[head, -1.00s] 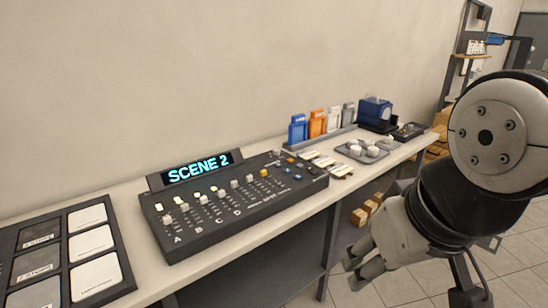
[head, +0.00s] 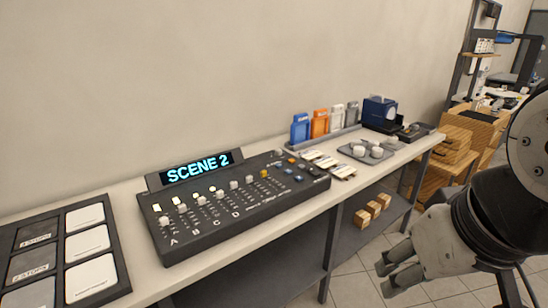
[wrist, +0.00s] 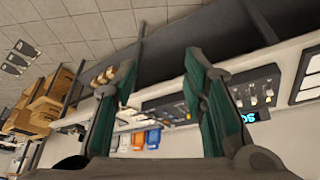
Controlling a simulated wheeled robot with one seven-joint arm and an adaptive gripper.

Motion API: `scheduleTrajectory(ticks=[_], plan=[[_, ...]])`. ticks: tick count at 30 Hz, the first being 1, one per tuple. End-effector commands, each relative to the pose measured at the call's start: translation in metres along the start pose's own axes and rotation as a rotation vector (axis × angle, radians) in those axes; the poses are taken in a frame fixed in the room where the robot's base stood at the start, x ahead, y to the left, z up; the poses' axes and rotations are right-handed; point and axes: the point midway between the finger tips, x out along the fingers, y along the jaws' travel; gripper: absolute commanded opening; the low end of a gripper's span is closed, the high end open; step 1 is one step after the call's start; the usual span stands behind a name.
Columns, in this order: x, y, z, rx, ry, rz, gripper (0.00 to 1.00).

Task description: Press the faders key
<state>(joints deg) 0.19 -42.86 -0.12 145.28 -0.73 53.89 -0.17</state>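A dark control console (head: 262,206) with a lit screen reading "SCENE 2" (head: 196,170) lies on the long bench. It has rows of sliders (head: 205,199), letters A to D along its front, and small coloured keys (head: 288,170) at its right end. The key labels are too small to read, so I cannot tell which is the faders key. The console also shows in the wrist view (wrist: 170,106). My gripper (head: 398,275) is off the bench's front, right of the console and apart from it. In the wrist view my gripper (wrist: 158,68) has its fingers apart, with nothing held between them.
A frame of large labelled pads (head: 118,250) lies left of the console. Boxes stand below. The floor before the bench is clear.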

Motion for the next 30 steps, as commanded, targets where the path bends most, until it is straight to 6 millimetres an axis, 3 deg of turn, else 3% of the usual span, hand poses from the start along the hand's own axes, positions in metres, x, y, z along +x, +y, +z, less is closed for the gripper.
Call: scheduleTrajectory(ticks=[1,5,30], plan=[[0.0000,0.0000,0.0000,0.000,0.000,0.000,0.26],[0.0000,0.0000,0.0000,0.000,0.000,0.000,0.00],[0.0000,0.0000,0.0000,0.000,0.000,0.000,0.00]])
